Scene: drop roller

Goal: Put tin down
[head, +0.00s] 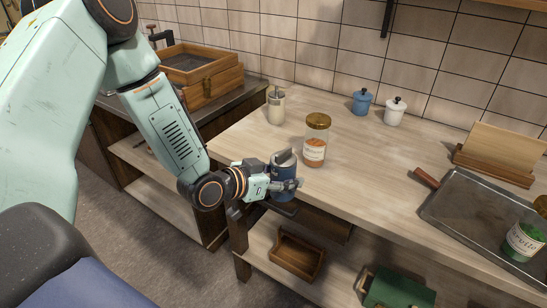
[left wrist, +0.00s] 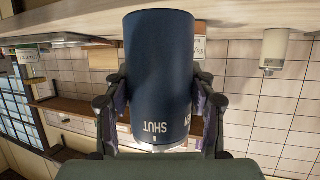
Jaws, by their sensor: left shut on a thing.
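A dark blue tin (head: 284,178) is between the fingers of my left gripper (head: 290,187) at the left front edge of the wooden counter (head: 355,190). The tin looks upright. In the left wrist view, which is upside down, the tin (left wrist: 160,70) fills the middle and has pale letters reading "SHUT". Fingers press on both its sides. Its base is close to the counter surface (left wrist: 60,22) there, but I cannot tell whether it touches. My right gripper is in neither view.
A glass jar with an orange-brown filling (head: 315,150) stands just behind the tin. A pale canister (head: 276,108) and blue and white lidded pots (head: 361,103) (head: 394,112) stand farther back. A metal tray (head: 465,210) lies at right. The counter's middle is clear.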

